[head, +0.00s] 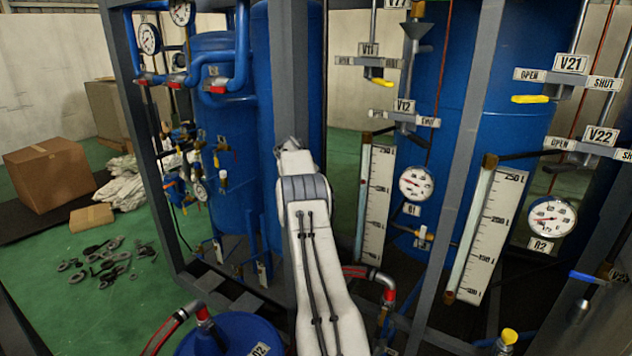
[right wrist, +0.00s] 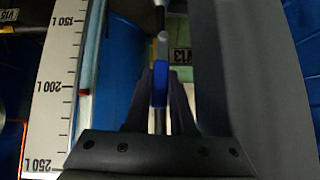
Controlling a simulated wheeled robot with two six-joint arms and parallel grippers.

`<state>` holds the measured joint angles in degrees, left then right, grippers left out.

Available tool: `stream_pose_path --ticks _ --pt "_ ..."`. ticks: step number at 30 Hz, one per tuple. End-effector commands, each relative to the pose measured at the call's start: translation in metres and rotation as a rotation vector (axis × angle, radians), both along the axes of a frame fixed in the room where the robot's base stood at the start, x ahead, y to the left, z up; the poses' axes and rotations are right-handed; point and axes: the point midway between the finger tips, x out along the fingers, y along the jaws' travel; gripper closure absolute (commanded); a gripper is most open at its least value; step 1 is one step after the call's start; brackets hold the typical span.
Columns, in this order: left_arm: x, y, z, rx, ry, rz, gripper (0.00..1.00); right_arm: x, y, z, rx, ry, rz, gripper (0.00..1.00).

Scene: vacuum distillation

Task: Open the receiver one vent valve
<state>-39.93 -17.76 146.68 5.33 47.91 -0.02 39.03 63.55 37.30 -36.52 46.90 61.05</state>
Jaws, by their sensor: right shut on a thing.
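In the right wrist view my right gripper (right wrist: 160,103) is shut on a blue valve handle (right wrist: 160,84), which sits upright between its two dark fingers. A metal stem runs above and below the handle. In the head view one of my white arms rises through the middle, and no gripper fingers can be made out there. My left gripper is not in view.
A white litre scale (right wrist: 55,85) stands close left of the right gripper, and a broad grey post (right wrist: 250,80) is close on its right. The head view shows the gauge G1 (head: 416,183), valve V12 (head: 404,112) and blue tanks (head: 520,130) behind grey frame posts.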

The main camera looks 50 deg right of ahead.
Motion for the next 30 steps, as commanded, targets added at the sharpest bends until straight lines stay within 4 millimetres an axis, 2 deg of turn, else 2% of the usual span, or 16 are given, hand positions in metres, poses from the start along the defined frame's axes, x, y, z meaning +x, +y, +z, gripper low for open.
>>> stream_pose_path --ticks 1,2,3,12,17,24,30 --pt "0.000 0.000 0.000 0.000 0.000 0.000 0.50 0.001 0.001 -0.001 0.003 0.000 0.002 0.66" --pt "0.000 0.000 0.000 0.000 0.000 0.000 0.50 0.001 0.001 -0.001 0.002 0.000 0.002 0.55" --pt "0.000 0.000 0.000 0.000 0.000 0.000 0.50 0.001 0.001 -0.001 0.002 0.000 0.002 0.47" --pt "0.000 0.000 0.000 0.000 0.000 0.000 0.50 0.001 0.002 0.000 0.001 -0.001 0.001 0.47" --pt "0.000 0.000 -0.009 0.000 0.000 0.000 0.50 0.000 0.009 0.006 0.000 -0.002 0.002 0.47" --pt "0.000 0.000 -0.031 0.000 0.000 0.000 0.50 -0.007 0.038 0.034 -0.002 -0.005 0.004 0.47" --pt "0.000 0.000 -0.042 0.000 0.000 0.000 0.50 -0.013 0.063 0.059 0.001 -0.003 0.003 0.47"
